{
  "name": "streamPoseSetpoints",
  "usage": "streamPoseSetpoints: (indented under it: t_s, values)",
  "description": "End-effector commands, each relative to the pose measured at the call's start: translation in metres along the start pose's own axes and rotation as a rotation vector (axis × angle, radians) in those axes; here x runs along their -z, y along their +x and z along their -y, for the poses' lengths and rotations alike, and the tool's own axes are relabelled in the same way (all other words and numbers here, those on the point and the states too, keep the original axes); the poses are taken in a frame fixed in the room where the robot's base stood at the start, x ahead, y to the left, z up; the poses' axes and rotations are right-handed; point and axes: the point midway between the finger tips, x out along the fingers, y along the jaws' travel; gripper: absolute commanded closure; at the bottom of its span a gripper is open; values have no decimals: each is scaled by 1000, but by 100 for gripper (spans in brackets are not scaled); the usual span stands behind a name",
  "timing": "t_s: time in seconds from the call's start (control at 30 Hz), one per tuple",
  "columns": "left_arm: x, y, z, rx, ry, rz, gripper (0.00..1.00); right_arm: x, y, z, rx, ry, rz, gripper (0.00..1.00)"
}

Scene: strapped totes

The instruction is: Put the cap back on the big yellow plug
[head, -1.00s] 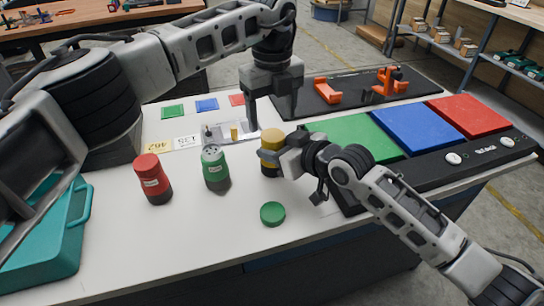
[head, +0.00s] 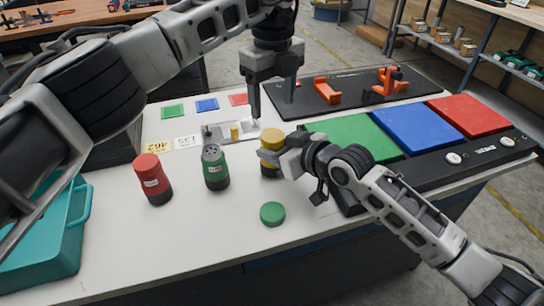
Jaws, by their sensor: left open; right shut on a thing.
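The big yellow plug (head: 271,165) stands upright on the white table, with a dark lower body and a smooth yellow cap (head: 272,136) on its top. I cannot tell how tightly the cap sits. My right gripper (head: 274,156) is shut on the plug's side from the right and hides part of it. My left gripper (head: 272,102) is open and empty above and behind the plug, fingers pointing down, clear of the cap.
A green plug (head: 215,170) stands uncapped left of the yellow one; a green cap (head: 272,213) lies in front. A red plug (head: 152,180) stands further left. A grey tray (head: 215,133) holds a small yellow piece (head: 234,131). A teal tote (head: 45,245) is at left.

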Motion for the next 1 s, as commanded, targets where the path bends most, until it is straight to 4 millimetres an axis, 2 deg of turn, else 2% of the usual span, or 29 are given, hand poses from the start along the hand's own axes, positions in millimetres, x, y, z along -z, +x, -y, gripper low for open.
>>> streamPoseSetpoints:
  t_s: [0.3,0.5,0.9,0.93,1.0]
  values:
    - [0,46,-1,-3,1,-3,35,0,0,0,1,0,0,100]
    - [0,70,0,-2,0,-2,35,0,0,0,1,0,1,100]
    - [0,78,0,-1,0,0,35,0,0,0,1,0,0,100]
    - [0,78,0,-1,0,0,38,0,0,0,1,0,0,100]
    - [0,78,0,-1,0,0,57,0,0,0,1,0,1,100]
